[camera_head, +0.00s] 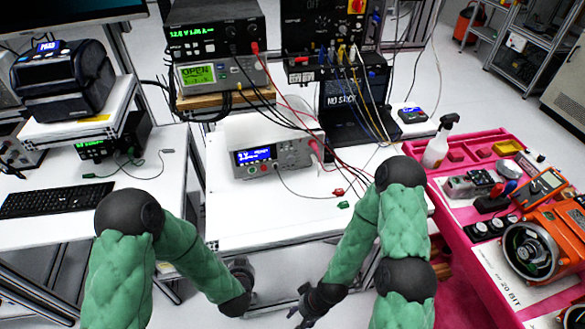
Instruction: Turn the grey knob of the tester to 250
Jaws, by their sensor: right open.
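I cannot make out for certain a grey knob or a 250 mark at this size. An orange handheld meter (545,185) lies on the pink bench at the right. An orange unit (558,235) with a round, dark, open front stands nearer on that bench, above a label reading "20 BIT". My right gripper (297,315) is open and empty, low in front of the white table's front edge, well left of the pink bench. My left gripper (242,272) is a dark shape just below the table edge; its fingers are not clear.
A white bench instrument (262,150) with a blue display stands on the white table (265,215), with red and green clips in front. Cables hang from stacked instruments behind. A spray bottle (438,145) stands on the pink bench (460,235). A keyboard (55,198) lies at left.

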